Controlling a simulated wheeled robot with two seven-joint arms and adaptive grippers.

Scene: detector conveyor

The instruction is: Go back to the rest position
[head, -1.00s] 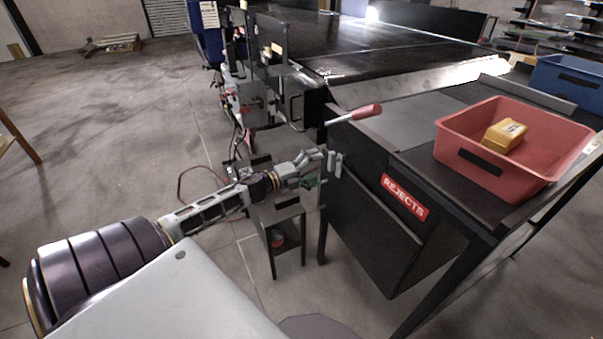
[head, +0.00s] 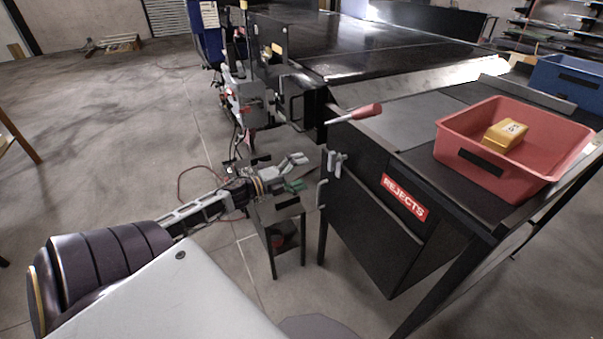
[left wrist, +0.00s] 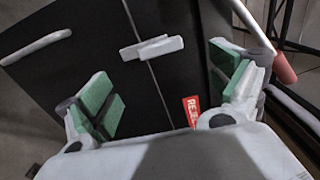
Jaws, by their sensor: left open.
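My left gripper (head: 298,172) is open and empty, left of the dark rejects cabinet (head: 365,215). In the left wrist view its two green-padded fingers (left wrist: 165,82) are spread wide with nothing between them. My right gripper is not in view.
A red-handled lever (head: 355,114) sticks out above the cabinet. A red bin (head: 470,165) holding a yellow box (head: 505,135) stands on top, with a blue bin (head: 568,82) behind. A small dark stand (head: 287,240) is below the gripper. Open floor lies left.

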